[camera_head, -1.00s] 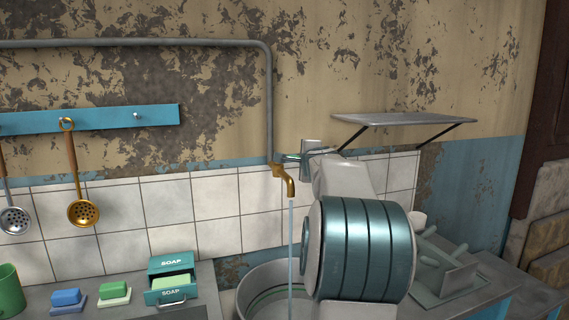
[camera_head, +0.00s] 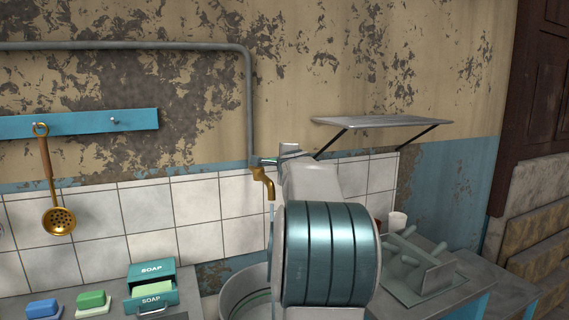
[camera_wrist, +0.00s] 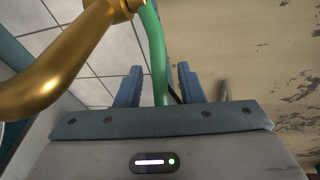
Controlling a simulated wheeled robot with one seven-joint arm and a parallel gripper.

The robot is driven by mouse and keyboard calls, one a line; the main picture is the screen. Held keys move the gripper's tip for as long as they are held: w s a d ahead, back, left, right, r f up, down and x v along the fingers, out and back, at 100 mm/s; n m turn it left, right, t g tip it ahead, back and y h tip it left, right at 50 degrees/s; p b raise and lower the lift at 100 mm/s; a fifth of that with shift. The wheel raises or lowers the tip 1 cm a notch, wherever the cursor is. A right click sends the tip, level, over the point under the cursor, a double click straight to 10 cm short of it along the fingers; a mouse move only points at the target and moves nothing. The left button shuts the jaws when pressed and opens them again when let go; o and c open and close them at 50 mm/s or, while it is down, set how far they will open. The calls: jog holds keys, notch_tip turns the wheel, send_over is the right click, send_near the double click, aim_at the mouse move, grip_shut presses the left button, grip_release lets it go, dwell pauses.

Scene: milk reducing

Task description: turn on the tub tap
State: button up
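The brass tap (camera_head: 263,181) comes off the wall pipe above the metal tub (camera_head: 238,292). A thin stream of water (camera_head: 271,226) falls from its spout. In the wrist view the brass spout (camera_wrist: 62,72) is large at the left, and the green tap handle (camera_wrist: 151,45) runs between the fingers. My gripper (camera_wrist: 159,82) is open around the handle, with a visible gap at the right finger; contact at the left finger cannot be told. In the head view my arm covers most of the gripper and the right part of the tub.
A grey wall shelf (camera_head: 380,122) is right of the tap. A rack (camera_head: 415,270) and a white cup (camera_head: 397,221) stand on the right counter. A soap box (camera_head: 152,290) and soap bars (camera_head: 92,301) are on the left counter. A brass skimmer (camera_head: 58,220) hangs at left.

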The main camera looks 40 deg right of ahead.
jog(key=b+v, duration=0.2)
jog(key=v, duration=1.2)
